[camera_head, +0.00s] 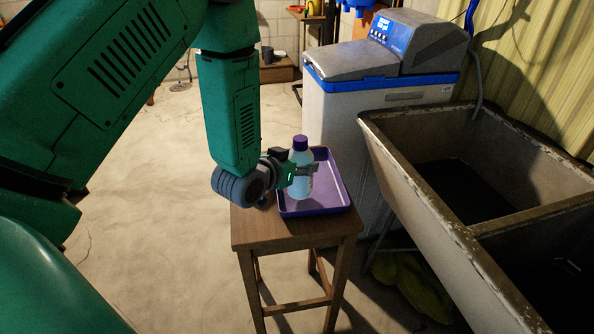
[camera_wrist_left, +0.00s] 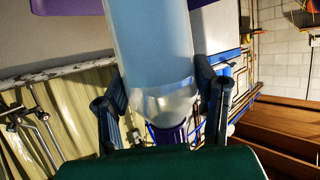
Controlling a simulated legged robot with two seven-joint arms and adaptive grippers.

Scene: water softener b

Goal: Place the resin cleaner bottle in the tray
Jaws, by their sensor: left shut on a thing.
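The resin cleaner bottle (camera_head: 300,158), pale with a purple cap, stands upright over the purple tray (camera_head: 332,182) in the head view. My left gripper (camera_head: 304,171) is shut around the bottle's body below the cap. The bottle's base is within the tray's outline; I cannot tell if it touches the tray floor. In the left wrist view the bottle (camera_wrist_left: 152,45) shows upside down between the two fingers of my left gripper (camera_wrist_left: 165,95), and purple tray edges (camera_wrist_left: 62,5) show at the top. My right gripper is not in view.
The tray sits on a small wooden stool (camera_head: 285,232). A grey-and-blue water softener (camera_head: 350,110) stands behind it, and a worn double sink (camera_head: 415,190) is to the right. A green cloth (camera_head: 410,285) lies under the sink. The floor to the left is mostly clear.

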